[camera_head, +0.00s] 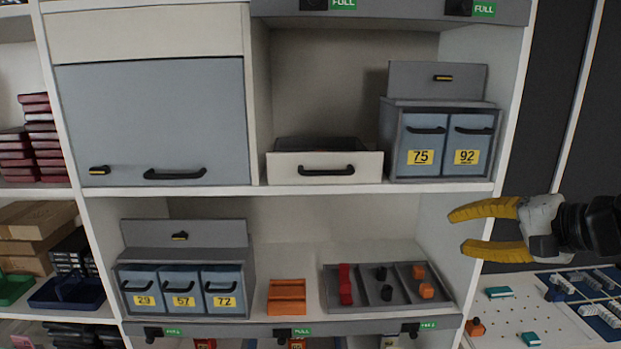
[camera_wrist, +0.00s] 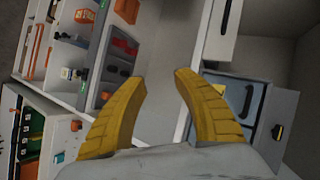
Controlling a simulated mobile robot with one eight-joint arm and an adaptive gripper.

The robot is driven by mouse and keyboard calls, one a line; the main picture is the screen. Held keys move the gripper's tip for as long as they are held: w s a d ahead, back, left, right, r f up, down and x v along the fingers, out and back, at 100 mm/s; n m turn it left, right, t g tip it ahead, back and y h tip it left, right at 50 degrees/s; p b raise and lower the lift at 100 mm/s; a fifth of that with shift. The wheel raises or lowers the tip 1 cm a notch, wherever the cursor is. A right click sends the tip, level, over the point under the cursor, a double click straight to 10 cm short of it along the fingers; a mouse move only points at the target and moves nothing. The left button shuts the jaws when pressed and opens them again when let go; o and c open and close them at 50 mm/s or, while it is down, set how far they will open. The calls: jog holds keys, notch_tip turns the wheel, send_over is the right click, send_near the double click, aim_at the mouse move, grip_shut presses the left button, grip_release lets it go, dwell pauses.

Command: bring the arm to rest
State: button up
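My gripper (camera_head: 487,231) is at the right in the head view, in front of the right edge of the shelf unit. Its two yellow fingers are spread apart and point left, with nothing between them. In the wrist view my gripper (camera_wrist: 160,100) also shows open and empty, with shelf parts behind it. The fingers do not appear to touch anything, though the exact gap to the shelf cannot be told.
The shelf unit holds a drawer box marked 75 and 92 (camera_head: 443,105), a white open drawer (camera_head: 325,174), a box marked 29, 57 and 72 (camera_head: 185,262), an orange tray (camera_head: 287,309) and a grey divided tray (camera_head: 371,307). A white pegboard table (camera_head: 515,315) stands lower right.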

jog(key=s+a+f+n+g+h+b, duration=0.1)
jog(key=f+b, duration=0.5)
jog(key=f, duration=0.7)
jog(key=s+a+f+n+g+h+b, duration=0.1)
jog(key=s+a+f+n+h+b, duration=0.2)
jog(key=s+f, duration=0.5)
jog(key=s+a+f+n+g+h+b, duration=0.1)
jog(key=s+a+f+n+b, duration=0.3)
jog(key=f+b, duration=0.6)
notch_tip(320, 180, down, 10)
jog(key=shift+s+a+n+g+h, duration=0.2)
jog(key=shift+s+n+g+h, duration=0.1)
jog(key=shift+s+n+h, duration=0.45)
